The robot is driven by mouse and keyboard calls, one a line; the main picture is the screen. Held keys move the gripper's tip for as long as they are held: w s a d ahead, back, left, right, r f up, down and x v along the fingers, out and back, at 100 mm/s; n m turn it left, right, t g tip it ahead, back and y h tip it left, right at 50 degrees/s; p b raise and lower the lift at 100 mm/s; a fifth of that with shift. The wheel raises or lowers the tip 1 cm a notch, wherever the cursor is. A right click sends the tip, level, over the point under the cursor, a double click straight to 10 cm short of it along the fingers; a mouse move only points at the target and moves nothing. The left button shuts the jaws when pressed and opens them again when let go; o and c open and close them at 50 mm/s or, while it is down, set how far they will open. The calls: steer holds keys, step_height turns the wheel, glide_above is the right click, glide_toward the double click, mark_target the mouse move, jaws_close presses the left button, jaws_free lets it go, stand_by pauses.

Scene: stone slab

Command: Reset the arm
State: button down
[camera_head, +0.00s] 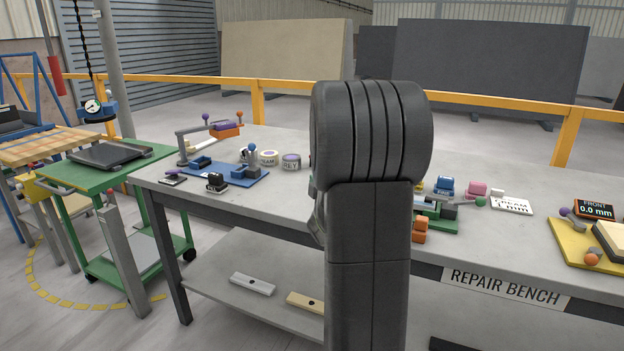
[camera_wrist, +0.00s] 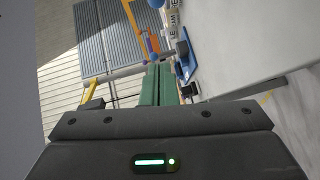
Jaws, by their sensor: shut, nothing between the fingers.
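My gripper (camera_wrist: 156,84) shows in the wrist view as two green fingers side by side, pressed together with nothing between them. They stand out past the dark wrist housing, clear of the bench items. In the head view my dark grey arm rises upright in front of the bench's middle. It hides my gripper and part of the bench behind it.
A green cart (camera_head: 70,178) stands at left. An orange rail (camera_head: 480,99) runs behind.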

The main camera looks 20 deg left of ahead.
steer(key=shift+s+d, duration=0.2)
steer(key=shift+s, duration=0.2)
